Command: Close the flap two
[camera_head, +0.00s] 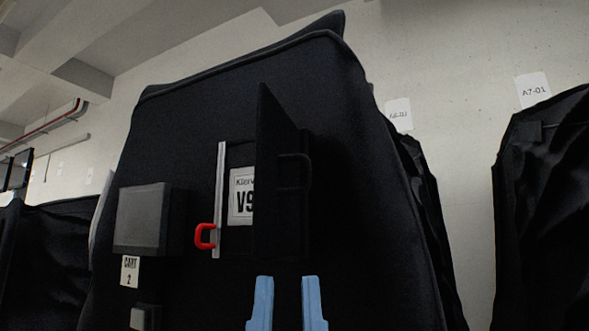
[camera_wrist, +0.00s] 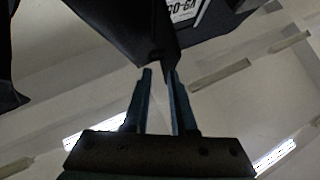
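The black flap (camera_head: 279,195) stands swung outward from the front of a black covered cart (camera_head: 215,95). It bears a black loop handle (camera_head: 293,157). Left of it the opening shows a white label (camera_head: 241,196) reading "V9". My gripper (camera_head: 288,283) is below the flap in the head view, its blue fingers apart and nothing seen between them. In the wrist view my gripper (camera_wrist: 158,78) points at a dark panel, likely the flap (camera_wrist: 135,30), whose lower corner is near the fingertips. The label (camera_wrist: 183,9) shows upside down there. I cannot tell whether they touch.
A pale strip (camera_head: 221,200) with a red loop (camera_head: 204,236) edges the opening's left side. A grey box (camera_head: 142,219) and a "CART 2" tag (camera_head: 130,271) are further left. Other covered carts (camera_head: 545,210) stand right and left. A concrete wall (camera_head: 450,70) is behind.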

